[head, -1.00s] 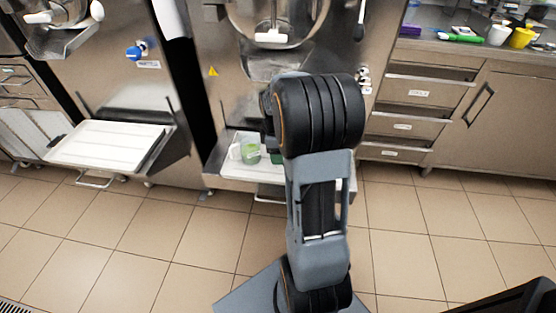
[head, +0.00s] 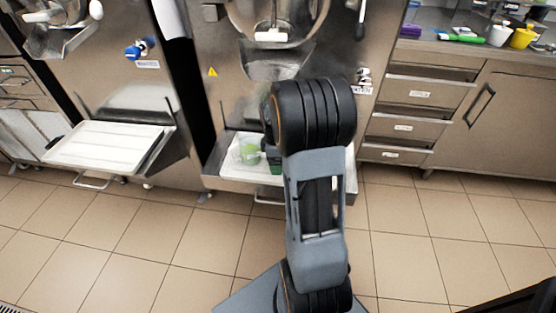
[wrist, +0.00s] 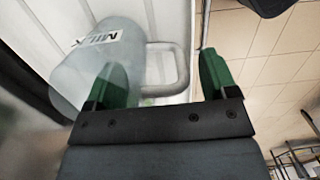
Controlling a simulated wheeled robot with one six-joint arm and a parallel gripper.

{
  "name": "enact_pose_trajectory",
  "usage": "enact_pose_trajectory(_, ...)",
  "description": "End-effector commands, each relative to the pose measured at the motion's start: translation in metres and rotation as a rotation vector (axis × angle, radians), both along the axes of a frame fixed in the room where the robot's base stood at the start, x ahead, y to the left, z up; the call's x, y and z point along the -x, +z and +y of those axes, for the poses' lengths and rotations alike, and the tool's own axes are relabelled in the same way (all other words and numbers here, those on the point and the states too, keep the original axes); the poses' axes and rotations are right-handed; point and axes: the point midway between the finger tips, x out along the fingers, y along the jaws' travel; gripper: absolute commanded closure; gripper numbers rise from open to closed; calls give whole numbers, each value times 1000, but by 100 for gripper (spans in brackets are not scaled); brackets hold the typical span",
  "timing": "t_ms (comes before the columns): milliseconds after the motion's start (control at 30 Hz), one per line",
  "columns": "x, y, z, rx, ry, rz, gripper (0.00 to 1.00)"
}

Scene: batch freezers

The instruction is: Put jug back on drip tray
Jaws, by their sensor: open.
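The jug (head: 248,152) is translucent and stands on the white drip tray (head: 229,172) under the middle freezer. In the wrist view the jug (wrist: 95,65) has a label reading MILK and a loop handle on its right side. My gripper (wrist: 163,62) is open, its green fingers on either side of the handle, with a gap visible to the right finger. The left finger overlaps the jug's wall in the picture; I cannot tell if it touches. In the head view my arm covers most of my gripper (head: 272,158).
The freezer front rises behind the tray. Another freezer with a white tray (head: 105,146) stands to the left. Drawers (head: 415,95) and a counter with cups and coloured items (head: 500,36) are at right. The tiled floor in front is clear.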

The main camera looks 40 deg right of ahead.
Motion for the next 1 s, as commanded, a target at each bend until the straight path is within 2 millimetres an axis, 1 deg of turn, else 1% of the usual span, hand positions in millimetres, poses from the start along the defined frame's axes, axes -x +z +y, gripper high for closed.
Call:
enact_pose_trajectory(167,0,0,0,0,0,0,21)
enact_pose_trajectory(267,0,5,0,1,0,-1,21)
enact_pose_trajectory(367,-2,18,0,2,0,-4,21)
enact_pose_trajectory(700,-6,83,2,2,0,-4,21)
enact_pose_trajectory(800,-7,98,3,1,0,-3,21)
enact_pose_trajectory(1000,-8,118,4,1,-2,-2,21)
